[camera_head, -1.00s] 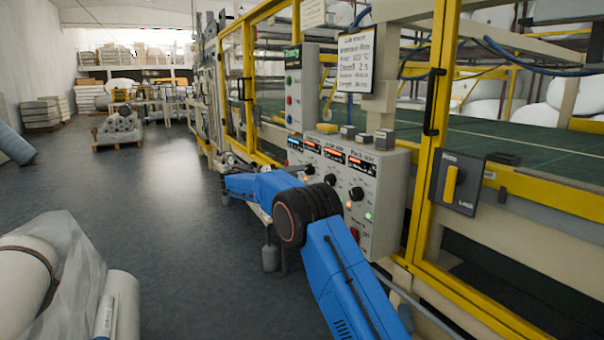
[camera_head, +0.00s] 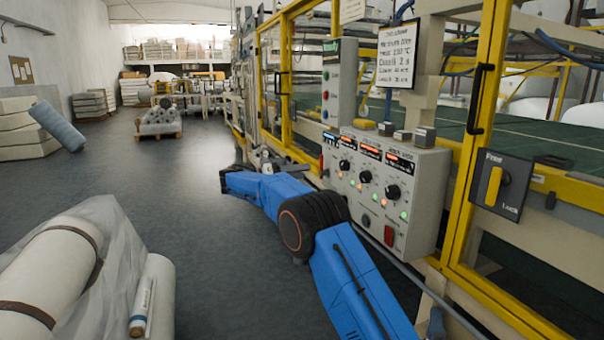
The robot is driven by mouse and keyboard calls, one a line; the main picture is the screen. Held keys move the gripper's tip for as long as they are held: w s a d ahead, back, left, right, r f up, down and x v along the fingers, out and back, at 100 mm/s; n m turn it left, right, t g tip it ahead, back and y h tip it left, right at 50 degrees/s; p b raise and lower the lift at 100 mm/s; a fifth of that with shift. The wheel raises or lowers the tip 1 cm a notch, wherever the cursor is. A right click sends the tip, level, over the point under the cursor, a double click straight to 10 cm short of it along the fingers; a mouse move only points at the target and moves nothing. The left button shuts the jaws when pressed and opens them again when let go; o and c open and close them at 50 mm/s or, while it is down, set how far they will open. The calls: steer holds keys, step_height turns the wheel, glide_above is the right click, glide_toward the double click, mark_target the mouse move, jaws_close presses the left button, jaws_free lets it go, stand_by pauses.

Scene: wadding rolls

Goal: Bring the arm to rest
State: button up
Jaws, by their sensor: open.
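My blue arm (camera_head: 345,275) reaches up from the bottom right of the head view, bends at a dark round joint and runs on to the left. Its far end turns back to the right, where my gripper (camera_head: 298,168) shows small and dark beside the left edge of the grey control box (camera_head: 420,205). The gripper is open, and I see nothing held in it. Its fingertips are too small to make out clearly, and I cannot tell whether they touch the box.
The control box has knobs, lit buttons and displays. Yellow machine framing (camera_head: 465,150) with a rotary switch (camera_head: 495,184) stands at the right. Wrapped white rolls (camera_head: 60,265) lie at the lower left. A blue roll (camera_head: 57,126) and a loaded pallet (camera_head: 160,122) stand farther back. The floor between is clear.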

steer(key=s+d+r+n+g+y, duration=0.1)
steer(key=s+d+r+y, duration=0.15)
steer(key=s+d, duration=0.45)
steer(key=s+d+r+n+g+y, duration=0.1)
steer(key=s+d+r+n+y, duration=0.2)
steer(key=d, duration=0.5)
steer(key=s+d+y, duration=0.2)
steer(key=s+d, duration=0.3)
steer(key=s, duration=0.4)
steer(key=s+d+y, duration=0.1)
steer(key=s+d, duration=0.4)
steer(key=s, duration=0.5)
steer(key=s+d+f+n+y, duration=0.1)
steer(key=s+f+y, duration=0.15)
steer(key=s, duration=0.75)
steer(key=s+d+f+n+y, duration=0.15)
steer(key=s+f, duration=0.25)
steer(key=s, duration=0.7)
steer(key=s+a+f+y, duration=0.2)
steer(key=s+f, duration=0.3)
steer(key=s, duration=0.3)
steer(key=s+a+f+t+y, duration=0.1)
steer(key=s+a+f+y, duration=0.1)
steer(key=s+f, duration=0.4)
steer(key=s, duration=0.3)
steer(key=shift+s+y, duration=0.3)
steer(key=shift+y, duration=0.05)
